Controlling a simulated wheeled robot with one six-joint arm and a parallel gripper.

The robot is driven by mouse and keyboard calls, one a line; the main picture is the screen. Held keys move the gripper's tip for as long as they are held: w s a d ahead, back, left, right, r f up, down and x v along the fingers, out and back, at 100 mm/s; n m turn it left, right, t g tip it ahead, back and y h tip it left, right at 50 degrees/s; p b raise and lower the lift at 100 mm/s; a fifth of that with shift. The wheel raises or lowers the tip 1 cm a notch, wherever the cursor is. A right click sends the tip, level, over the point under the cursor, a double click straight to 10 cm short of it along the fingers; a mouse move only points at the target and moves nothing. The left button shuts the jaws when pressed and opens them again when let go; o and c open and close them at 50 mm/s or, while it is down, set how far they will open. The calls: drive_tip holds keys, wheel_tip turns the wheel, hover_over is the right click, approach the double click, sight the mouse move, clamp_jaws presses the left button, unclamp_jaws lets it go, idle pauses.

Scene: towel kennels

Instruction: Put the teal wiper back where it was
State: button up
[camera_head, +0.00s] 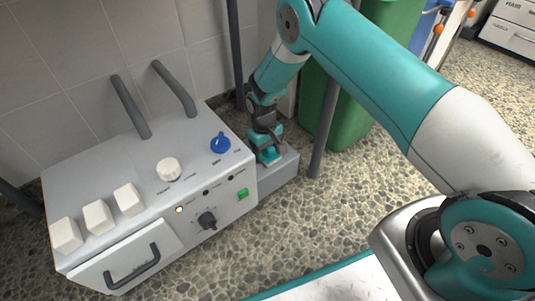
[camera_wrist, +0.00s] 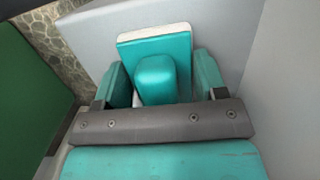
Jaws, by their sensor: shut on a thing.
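The teal wiper (camera_wrist: 155,42) has a flat teal plate with a pale edge strip and a rounded block handle. My gripper (camera_wrist: 160,88) is shut on it, with the block between its two teal fingers. In the head view my gripper (camera_head: 266,143) points down beside the right end of the white machine, and the wiper (camera_head: 269,155) shows small beneath it. The wiper is at or just above a low grey ledge (camera_head: 282,172); I cannot tell whether it touches. My wrist hides part of it.
The white machine (camera_head: 150,190) stands close on the left, with a blue knob (camera_head: 220,142), white blocks, grey bars and a drawer handle. A green bin (camera_head: 345,110) and a grey post (camera_head: 322,130) stand close on the right. Pebbled floor (camera_head: 340,215) in front is clear.

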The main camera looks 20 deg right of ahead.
drive_tip(key=shift+r, duration=0.1)
drive_tip(key=o, duration=0.9)
drive_tip(key=shift+c, duration=0.2)
